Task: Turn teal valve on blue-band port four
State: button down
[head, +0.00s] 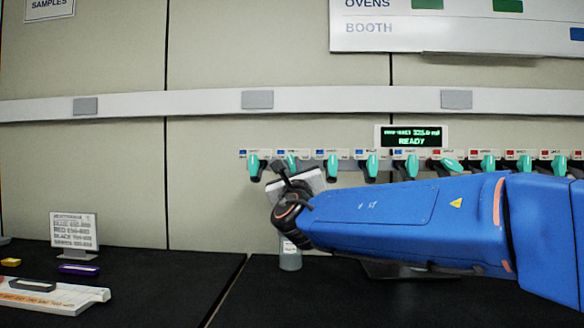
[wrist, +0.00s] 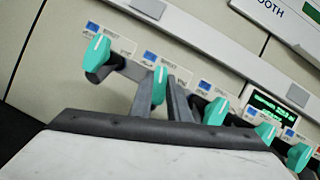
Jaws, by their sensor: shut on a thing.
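A row of teal valves runs along the manifold on the wall, with small blue tags over the left ones and red tags farther right. The port numbers are too small to read, so I cannot tell which is port four. My gripper (wrist: 163,98) is shut on the second teal valve from the left (wrist: 160,84), one finger on each side of it. That valve also shows in the head view (head: 291,158), partly hidden by my gripper (head: 282,172). The leftmost valve (wrist: 97,50) and third valve (wrist: 217,110) stand on either side, apart from the fingers.
The manifold display (head: 411,136) reads READY. A clear bottle (head: 290,260) stands below my wrist. A sign (head: 74,231), a purple item (head: 78,269) and a white tray (head: 60,297) are on the black bench at left. Neighbouring valves are close to my fingers.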

jog(key=n+y, duration=0.1)
jog(key=n, duration=0.2)
jog(key=n+g+y, duration=0.1)
jog(key=n, duration=0.2)
jog(key=shift+n+g+y, duration=0.8)
jog(key=shift+n+y, duration=0.2)
jog(key=shift+n, duration=1.4)
jog(key=c, duration=1.7)
grip_release()
jog(key=v, duration=1.7)
jog(key=shift+s+r, duration=0.2)
jog(key=shift+s, duration=0.05)
